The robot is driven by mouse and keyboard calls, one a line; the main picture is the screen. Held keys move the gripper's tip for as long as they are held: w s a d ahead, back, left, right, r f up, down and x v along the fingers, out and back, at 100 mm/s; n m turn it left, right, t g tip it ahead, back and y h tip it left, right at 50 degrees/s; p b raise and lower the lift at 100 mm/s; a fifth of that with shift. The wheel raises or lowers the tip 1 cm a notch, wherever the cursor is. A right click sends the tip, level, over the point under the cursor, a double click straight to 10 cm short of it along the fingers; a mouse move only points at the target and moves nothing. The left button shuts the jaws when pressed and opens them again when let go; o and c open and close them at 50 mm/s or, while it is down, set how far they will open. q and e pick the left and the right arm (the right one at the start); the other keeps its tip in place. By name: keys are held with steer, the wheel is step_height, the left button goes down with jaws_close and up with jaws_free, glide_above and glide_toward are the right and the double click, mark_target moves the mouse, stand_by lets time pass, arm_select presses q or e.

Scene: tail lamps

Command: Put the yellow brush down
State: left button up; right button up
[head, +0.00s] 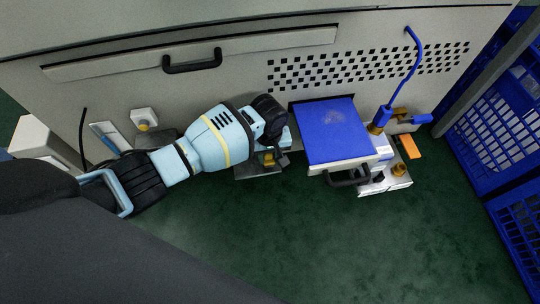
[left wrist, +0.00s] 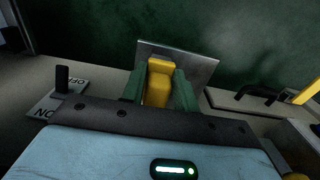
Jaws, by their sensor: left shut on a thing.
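My left gripper (head: 270,160) hangs over the green floor in front of the grey cabinet and points down. It is shut on the yellow brush (head: 268,158), of which only a small part shows in the head view. In the left wrist view, the yellow brush (left wrist: 158,82) sits between the two green fingers of the left gripper (left wrist: 160,88). A flat grey plate (left wrist: 200,66) lies just beyond the brush. I cannot tell whether it belongs to the brush or lies beneath it. My right gripper is not in view.
A blue-topped unit (head: 335,130) with a black handle stands close to the right of the gripper. A blue hose (head: 412,62) and an orange part (head: 410,146) are beyond it. Blue crates (head: 500,128) line the right side. Green floor (head: 300,235) in front is clear.

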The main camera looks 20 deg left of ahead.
mark_target(270, 157)
arm_select(q)
steer(key=shift+w+f, duration=0.1)
steer(key=shift+w, duration=0.2)
steer(key=f+b, duration=0.1)
steer(key=w+f+b, duration=0.1)
steer(key=shift+a+f+b, duration=0.2)
steer(key=shift+f+b, duration=0.1)
steer(key=shift+f, duration=0.3)
steer(key=shift+r, duration=0.1)
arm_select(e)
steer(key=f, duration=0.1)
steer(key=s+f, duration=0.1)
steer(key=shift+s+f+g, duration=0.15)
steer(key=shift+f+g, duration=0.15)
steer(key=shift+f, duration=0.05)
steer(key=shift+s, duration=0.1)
arm_select(q)
steer(key=shift+f, duration=0.25)
